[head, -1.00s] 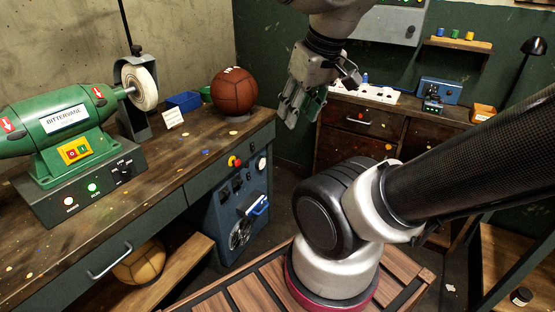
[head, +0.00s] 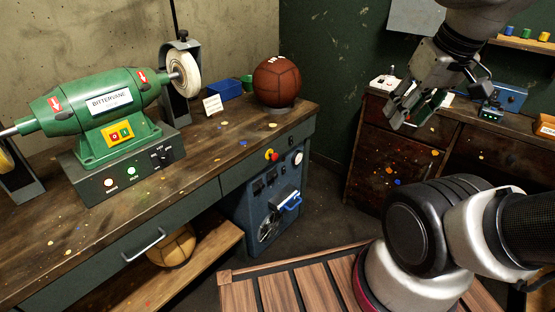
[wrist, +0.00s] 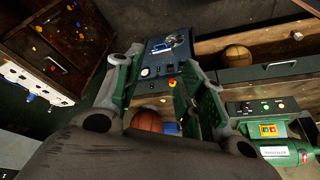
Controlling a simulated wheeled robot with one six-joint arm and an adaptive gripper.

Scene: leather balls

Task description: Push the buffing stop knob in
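A red knob on a yellow base (head: 271,155), which looks like the stop knob, sits on the front face of the workbench, below the basketball. It also shows in the wrist view (wrist: 172,83), between my fingers in the picture. The green buffing machine (head: 108,115) with its white wheel (head: 186,73) stands on the bench to the left. My gripper (head: 408,112) hangs in the air to the right of the bench, well apart from the knob. In the wrist view its fingers (wrist: 155,65) are spread with nothing held between them.
A brown ball (head: 277,81) stands on the bench (head: 230,135) near its right end, beside a blue box (head: 225,90). A grey-blue panel unit (head: 268,205) with a blue handle is under the knob. A second wooden cabinet (head: 385,165) stands behind my gripper. Floor shows between them.

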